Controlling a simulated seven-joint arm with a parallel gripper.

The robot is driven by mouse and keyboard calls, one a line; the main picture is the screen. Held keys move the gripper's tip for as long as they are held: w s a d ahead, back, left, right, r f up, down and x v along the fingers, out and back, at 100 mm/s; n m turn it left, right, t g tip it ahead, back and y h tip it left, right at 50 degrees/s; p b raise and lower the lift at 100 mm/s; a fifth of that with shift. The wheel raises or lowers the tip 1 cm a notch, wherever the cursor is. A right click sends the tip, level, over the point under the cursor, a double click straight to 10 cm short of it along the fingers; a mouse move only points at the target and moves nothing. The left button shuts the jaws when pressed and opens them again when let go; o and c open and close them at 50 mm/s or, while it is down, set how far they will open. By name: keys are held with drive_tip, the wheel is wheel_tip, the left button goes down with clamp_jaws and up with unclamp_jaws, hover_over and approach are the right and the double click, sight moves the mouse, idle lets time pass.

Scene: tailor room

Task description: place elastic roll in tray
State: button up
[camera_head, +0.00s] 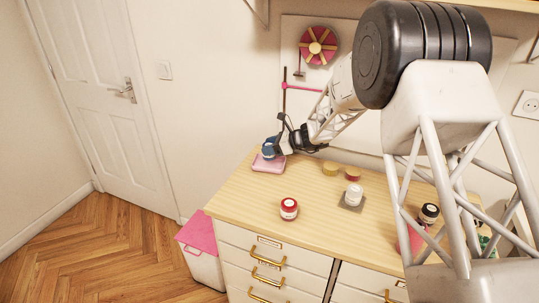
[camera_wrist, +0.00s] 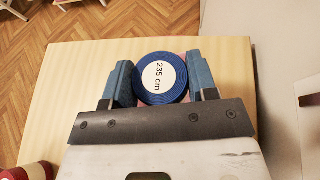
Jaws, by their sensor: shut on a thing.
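The elastic roll (camera_wrist: 161,78) is a blue round roll with a white label reading "235 cm". In the wrist view it sits between the two blue fingers of my gripper (camera_wrist: 161,85), which are shut on it. In the head view my gripper (camera_head: 275,147) holds the blue roll (camera_head: 267,151) at the back left of the dresser top. The pink tray (camera_head: 268,165) is directly below the roll there. I cannot tell whether the roll touches the tray. In the wrist view the tray is mostly hidden behind the roll.
On the wooden dresser top (camera_head: 240,197) stand a red-lidded jar (camera_head: 289,208), a white roll on a grey square (camera_head: 352,196), two small yellow and red rolls (camera_head: 330,169) and a black-lidded jar (camera_head: 428,213). The front left top is clear. A pink-lidded bin (camera_head: 199,236) stands beside the dresser.

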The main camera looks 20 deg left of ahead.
drive_tip(key=shift+f, duration=0.1)
drive_tip(key=shift+f, duration=1.65)
drive_tip(key=shift+f, duration=0.15)
drive_tip(key=o, duration=0.9)
drive_tip(key=shift+d+r, duration=0.1)
drive_tip(key=shift+r, duration=0.1)
drive_tip(key=shift+w+d+r, duration=0.15)
drive_tip(key=shift+d+r, duration=0.15)
drive_tip(key=shift+d, duration=0.35)
drive_tip(key=v, duration=1)
drive_tip(key=shift+d, duration=0.2)
